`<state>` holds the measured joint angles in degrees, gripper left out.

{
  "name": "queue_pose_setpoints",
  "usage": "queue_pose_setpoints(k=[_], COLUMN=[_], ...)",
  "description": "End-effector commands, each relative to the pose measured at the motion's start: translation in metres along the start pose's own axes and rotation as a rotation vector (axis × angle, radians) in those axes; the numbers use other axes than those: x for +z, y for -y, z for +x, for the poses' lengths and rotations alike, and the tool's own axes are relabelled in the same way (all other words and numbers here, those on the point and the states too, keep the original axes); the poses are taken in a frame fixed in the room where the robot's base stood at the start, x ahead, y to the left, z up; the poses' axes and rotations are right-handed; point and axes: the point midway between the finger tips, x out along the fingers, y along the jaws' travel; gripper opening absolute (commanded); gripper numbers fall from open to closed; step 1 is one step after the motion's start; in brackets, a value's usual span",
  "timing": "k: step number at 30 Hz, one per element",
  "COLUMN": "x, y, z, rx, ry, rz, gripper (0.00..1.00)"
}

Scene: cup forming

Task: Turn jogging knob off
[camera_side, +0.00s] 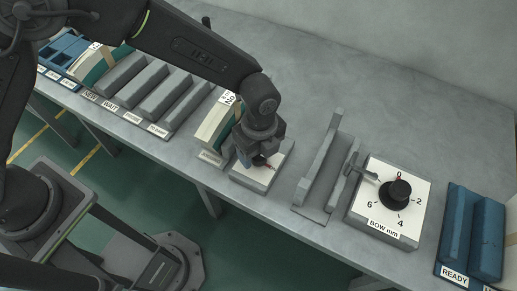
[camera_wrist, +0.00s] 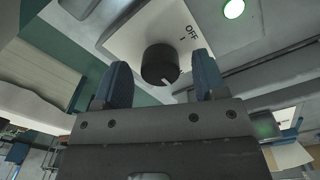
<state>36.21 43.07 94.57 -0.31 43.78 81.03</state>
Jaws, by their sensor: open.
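The jogging knob (camera_wrist: 160,63) is a round black knob on a white panel (camera_wrist: 125,38) in the wrist view. Its white mark is on the lower side, away from the OFF label (camera_wrist: 191,31) and its tick at upper right. My gripper (camera_wrist: 162,59) is open, with one blue finger on each side of the knob; gaps show, and I cannot tell if either finger touches. In the side view my gripper (camera_side: 257,157) points down over the white knob box (camera_side: 257,180) and largely hides the knob.
A green lamp (camera_wrist: 234,8) is lit beside the panel. In the side view a cream block (camera_side: 213,128) stands close left of my gripper. A grey upright fixture (camera_side: 322,165) and the BOW mm dial box (camera_side: 388,222) stand to the right. The bench behind is clear.

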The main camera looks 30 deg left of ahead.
Motion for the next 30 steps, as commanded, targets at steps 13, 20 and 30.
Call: queue_pose_setpoints(k=[13, 20, 30], x=[0.0000, 0.0000, 0.0000], y=[0.0001, 0.0001, 0.0001], z=[0.0025, 0.0023, 0.0021], rx=[-0.001, -0.001, -0.001], ry=[0.000, 0.000, 0.000], rz=[0.000, 0.000, -0.011], gripper=[0.53, 0.30, 0.16])
